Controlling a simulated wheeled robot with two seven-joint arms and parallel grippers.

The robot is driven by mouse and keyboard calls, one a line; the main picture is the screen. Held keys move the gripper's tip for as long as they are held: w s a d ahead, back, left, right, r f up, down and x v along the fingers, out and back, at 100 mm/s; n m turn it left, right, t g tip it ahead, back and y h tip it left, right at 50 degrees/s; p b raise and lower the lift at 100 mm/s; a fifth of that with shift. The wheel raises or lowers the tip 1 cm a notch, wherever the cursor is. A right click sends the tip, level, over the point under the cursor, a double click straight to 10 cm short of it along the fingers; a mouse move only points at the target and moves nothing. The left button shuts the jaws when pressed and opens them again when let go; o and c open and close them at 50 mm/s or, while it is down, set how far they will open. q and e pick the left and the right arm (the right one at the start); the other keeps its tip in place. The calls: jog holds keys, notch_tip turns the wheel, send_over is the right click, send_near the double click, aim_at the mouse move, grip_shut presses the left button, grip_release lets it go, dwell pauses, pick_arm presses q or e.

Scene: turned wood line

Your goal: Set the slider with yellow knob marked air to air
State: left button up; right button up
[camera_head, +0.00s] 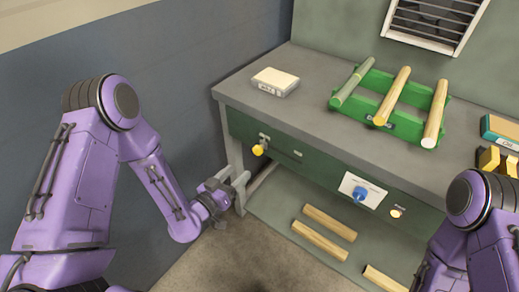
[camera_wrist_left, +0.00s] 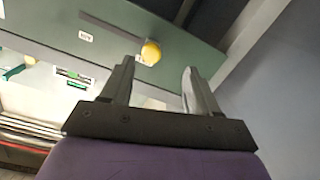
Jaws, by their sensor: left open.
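The slider's round yellow knob (camera_head: 258,150) sits at the left end of the green front panel of the workbench in the head view. A small light label and a short dark slot lie to its right. In the left wrist view the yellow knob (camera_wrist_left: 151,53) shows ahead of the fingers, apart from them, with a white label (camera_wrist_left: 86,37) beside it whose lettering is hard to read. My left gripper (camera_head: 238,185) is open and empty, below and left of the knob. Its two fingers show in the left wrist view (camera_wrist_left: 158,85). My right gripper is out of view.
A blue knob (camera_head: 360,196) on a white plate and a small round pale button (camera_head: 396,212) are farther right on the panel. A green rack (camera_head: 380,113) with wood rods and a pale box (camera_head: 275,81) stand on the worktop (camera_head: 310,115). Wood bars (camera_head: 330,222) lie below.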

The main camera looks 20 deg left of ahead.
aim_at(256, 151)
pick_arm(q)
jog(key=shift+m+t+h, duration=0.3)
jog(key=shift+h, duration=0.1)
jog(key=x, duration=0.3)
jog(key=r+p+x, duration=0.1)
jog(key=x, duration=0.6)
jog(key=shift+w+d+r+p, duration=0.1)
jog(key=shift+d+r+p, duration=0.05)
jog(key=shift+r+p, duration=0.25)
jog(key=shift+w+d, duration=0.15)
jog(key=shift+w, duration=0.35)
grip_shut()
